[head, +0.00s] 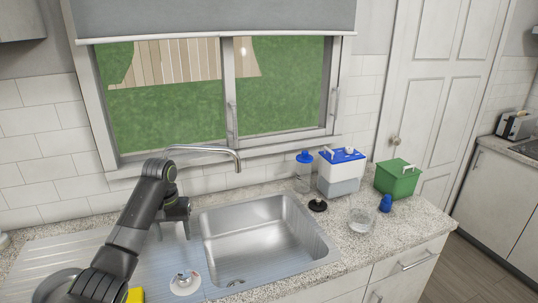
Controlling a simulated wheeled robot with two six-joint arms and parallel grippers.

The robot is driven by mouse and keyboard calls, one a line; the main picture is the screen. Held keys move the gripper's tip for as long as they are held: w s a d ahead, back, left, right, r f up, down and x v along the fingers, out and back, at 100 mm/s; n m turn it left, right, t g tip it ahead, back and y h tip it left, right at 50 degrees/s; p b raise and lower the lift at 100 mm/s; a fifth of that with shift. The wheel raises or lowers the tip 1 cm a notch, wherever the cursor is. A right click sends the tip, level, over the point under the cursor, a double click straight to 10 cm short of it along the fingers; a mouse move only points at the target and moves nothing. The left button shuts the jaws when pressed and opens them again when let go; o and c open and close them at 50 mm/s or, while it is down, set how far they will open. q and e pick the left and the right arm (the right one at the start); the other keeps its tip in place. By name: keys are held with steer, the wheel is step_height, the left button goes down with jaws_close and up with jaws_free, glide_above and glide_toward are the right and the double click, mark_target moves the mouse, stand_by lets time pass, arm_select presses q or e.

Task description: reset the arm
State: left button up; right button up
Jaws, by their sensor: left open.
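My left arm (130,225) comes in from the lower left, rises, and bends at the wrist beside the tap. My left gripper (172,231) points down over the ribbed drainboard, just left of the sink basin (265,236). Its two fingers are apart, with nothing seen between them. My right arm and gripper are not in view.
The tap (215,149) arches close behind my left gripper. A round white item (185,283) and a partly hidden yellow thing (135,295) lie below. A blue-capped bottle (304,172), white-and-blue container (340,173), green box (397,179) and glass bowl (362,220) stand on the right counter.

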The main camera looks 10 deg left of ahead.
arm_select(q)
steer(key=s+d+f+m+t, duration=0.1)
steer(key=s+d+f, duration=0.2)
steer(key=s+f, duration=0.55)
steer(key=s+d+f+m+t, duration=0.1)
steer(key=s+d+f+m, duration=0.1)
steer(key=s+f, duration=0.7)
steer(key=s+d+r+t+y, duration=0.1)
steer(key=s+r, duration=0.1)
steer(key=s, duration=0.9)
steer(key=s+d+r+t+y, duration=0.1)
steer(key=s+d+r, duration=0.1)
steer(key=s, duration=0.8)
step_height(320, 180, down, 28)
steer(key=a+g+b, duration=0.2)
steer(key=b, duration=0.2)
steer(key=s+f+b, duration=0.2)
steer(key=s+f, duration=0.5)
steer(key=f, duration=0.3)
steer(key=s+d+f+h+b, duration=0.1)
steer(key=s+f+b, duration=0.1)
steer(key=s+f, duration=0.6)
step_height(320, 180, down, 3)
steer(key=shift+d+r+g, duration=0.1)
steer(key=shift+d+g, duration=0.1)
steer(key=shift+g, duration=0.2)
